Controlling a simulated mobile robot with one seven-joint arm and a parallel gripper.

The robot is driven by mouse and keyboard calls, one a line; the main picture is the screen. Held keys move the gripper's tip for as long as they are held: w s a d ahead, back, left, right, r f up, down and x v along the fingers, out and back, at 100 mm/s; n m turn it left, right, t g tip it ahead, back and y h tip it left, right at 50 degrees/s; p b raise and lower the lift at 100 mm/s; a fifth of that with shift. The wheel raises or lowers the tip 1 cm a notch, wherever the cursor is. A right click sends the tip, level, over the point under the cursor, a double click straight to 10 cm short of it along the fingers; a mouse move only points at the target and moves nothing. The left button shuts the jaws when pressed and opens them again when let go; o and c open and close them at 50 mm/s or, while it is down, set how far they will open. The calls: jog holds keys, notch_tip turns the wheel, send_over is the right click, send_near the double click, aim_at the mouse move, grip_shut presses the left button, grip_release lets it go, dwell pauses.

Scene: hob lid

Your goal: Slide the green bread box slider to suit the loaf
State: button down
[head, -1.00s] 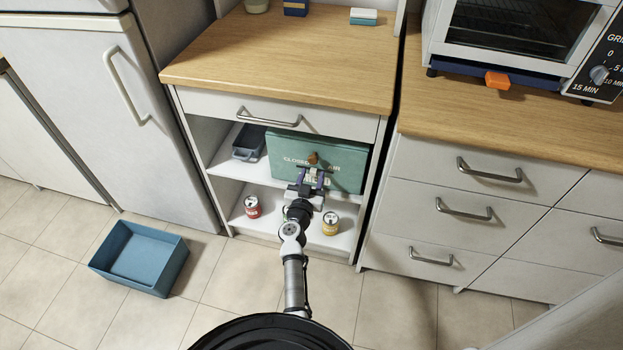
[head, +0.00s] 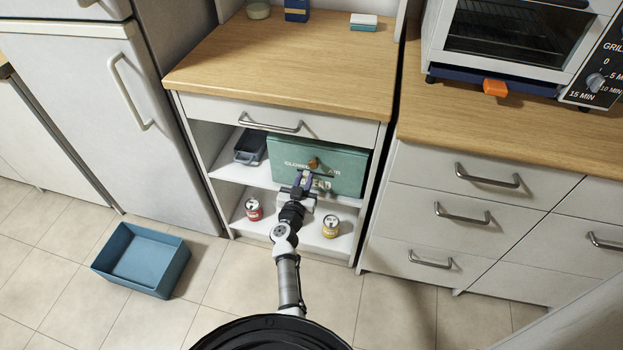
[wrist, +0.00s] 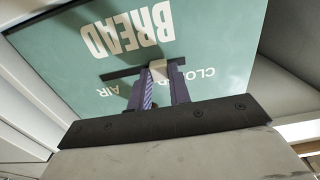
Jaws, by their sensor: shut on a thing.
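The green bread box (head: 345,178) stands on the upper shelf of the open cabinet, its front marked CLOSED, AIR and BREAD. My gripper (head: 306,181) is at its front, just below a brown knob (head: 313,162). In the wrist view the green front (wrist: 225,45) appears upside down. There my gripper (wrist: 160,88) is shut on a small pale piece, the slider (wrist: 158,70), which is mostly hidden by the fingers. A dark bar or slot (wrist: 120,74) runs beside it. The loaf is not in view.
A dark grey-blue bin (head: 250,146) stands left of the box. A blue tray (head: 143,260) lies on the floor. The drawer handle (head: 270,124) juts out above.

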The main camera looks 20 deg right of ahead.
aim_at(298, 170)
jog(key=shift+w+a+p, duration=0.2)
jog(key=shift+w+a, duration=0.2)
jog(key=shift+a, duration=0.25)
jog(key=shift+w+a+p, duration=0.2)
jog(key=shift+w+a, duration=0.2)
jog(key=shift+a, duration=0.2)
jog(key=c, duration=1.3)
grip_release()
jog(key=shift+a, duration=0.1)
jog(key=shift+s, duration=0.1)
jog(key=p+v, duration=0.1)
jog(key=v, duration=1.2)
jog(key=shift+s+a, duration=0.2)
jog(key=shift+s, duration=0.05)
